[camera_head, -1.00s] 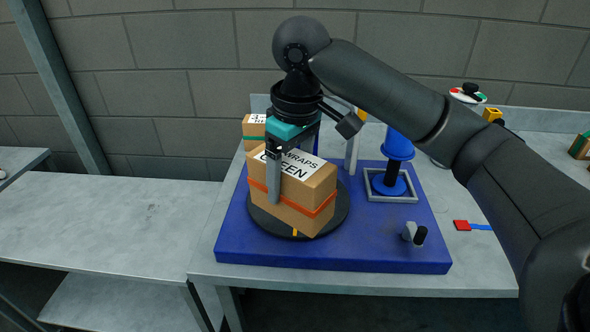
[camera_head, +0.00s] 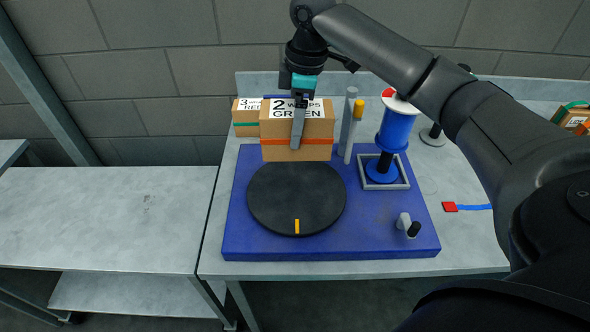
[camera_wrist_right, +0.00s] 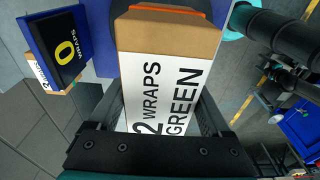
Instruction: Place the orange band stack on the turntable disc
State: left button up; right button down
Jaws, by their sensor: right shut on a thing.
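The orange band stack (camera_head: 320,131) is a cardboard box with an orange band around its lower part and a white top label reading "2 WRAPS GREEN". My right gripper (camera_head: 297,143) is shut on it, one finger down its front face. The box is behind the turntable disc (camera_head: 280,205), near the disc's back edge. I cannot tell whether it touches anything below. The dark round disc is empty, with a yellow mark at its front. In the right wrist view the box (camera_wrist_right: 165,38) sits between both fingers. My left gripper is not in view.
A green-banded box (camera_head: 246,117) stands behind left of the held box. Grey and yellow posts (camera_head: 348,120) and a blue spool (camera_head: 396,130) stand to its right. A small lever (camera_head: 408,225) is front right on the blue base (camera_head: 350,246). The left bench (camera_head: 100,215) is clear.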

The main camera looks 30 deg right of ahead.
notch_tip(320, 180, down, 13)
jog(key=shift+w+f, duration=0.1)
jog(key=shift+f, duration=0.05)
dwell(0.4)
grip_release()
jog(key=shift+f, duration=0.15)
jog(key=r, duration=0.8)
jog(key=s+d+r, duration=0.1)
jog(key=r, duration=0.3)
jog(key=shift+d+r, duration=0.1)
jog(key=shift+r, duration=0.05)
